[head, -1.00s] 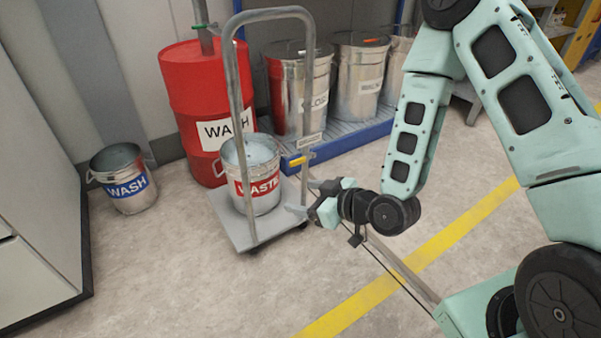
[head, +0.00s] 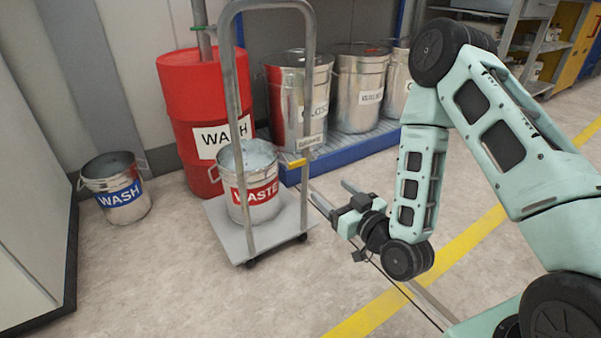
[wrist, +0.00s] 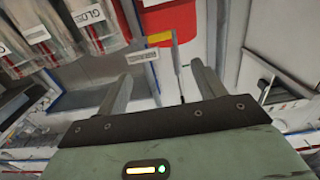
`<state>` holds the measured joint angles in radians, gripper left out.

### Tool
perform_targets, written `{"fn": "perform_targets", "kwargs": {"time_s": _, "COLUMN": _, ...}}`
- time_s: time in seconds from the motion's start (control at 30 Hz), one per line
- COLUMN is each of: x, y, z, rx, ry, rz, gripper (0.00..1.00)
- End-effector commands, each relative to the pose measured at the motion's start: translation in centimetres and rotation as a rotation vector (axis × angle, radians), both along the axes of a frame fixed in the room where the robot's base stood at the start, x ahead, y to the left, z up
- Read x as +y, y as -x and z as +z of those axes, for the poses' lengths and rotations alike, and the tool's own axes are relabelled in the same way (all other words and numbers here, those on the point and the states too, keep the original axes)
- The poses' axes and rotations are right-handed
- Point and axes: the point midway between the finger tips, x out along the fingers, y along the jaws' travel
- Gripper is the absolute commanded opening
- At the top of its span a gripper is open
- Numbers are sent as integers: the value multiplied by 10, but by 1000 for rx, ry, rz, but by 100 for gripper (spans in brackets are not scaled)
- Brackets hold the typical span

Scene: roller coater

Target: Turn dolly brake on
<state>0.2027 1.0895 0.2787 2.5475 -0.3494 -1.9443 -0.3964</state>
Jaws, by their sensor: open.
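The dolly (head: 238,244) is a grey platform cart with a tall tubular handle frame, standing on the floor left of my gripper. A small yellow piece (head: 297,163), which looks like the brake lever, sits on the frame's right upright. It also shows as a yellow bar in the wrist view (wrist: 160,38), beyond and roughly between my fingers. My gripper (head: 337,208) is open and empty, to the right of the dolly and lower in the picture than the yellow piece, apart from both. Its fingers (wrist: 162,72) show well spread in the wrist view.
A red WASH drum (head: 190,110) and a WASH bucket (head: 118,195) stand behind and left. Steel drums (head: 358,95) stand on a blue-edged pallet (head: 345,148) behind.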

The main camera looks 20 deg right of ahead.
Motion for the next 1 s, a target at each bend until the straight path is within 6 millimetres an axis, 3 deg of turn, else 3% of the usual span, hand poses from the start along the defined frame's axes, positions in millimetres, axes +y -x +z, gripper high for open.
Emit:
{"fn": "perform_targets", "kwargs": {"time_s": 0.6, "x": 30, "y": -115, "z": -2, "rx": -4, "ry": -1, "rz": -2, "gripper": 69}}
{"fn": "perform_targets", "kwargs": {"time_s": 0.8, "x": 37, "y": -135, "z": -1, "rx": -2, "ry": -1, "rz": 0, "gripper": 69}}
{"fn": "perform_targets", "kwargs": {"time_s": 1.0, "x": 38, "y": -141, "z": 0, "rx": 0, "ry": -1, "rz": 0, "gripper": 69}}
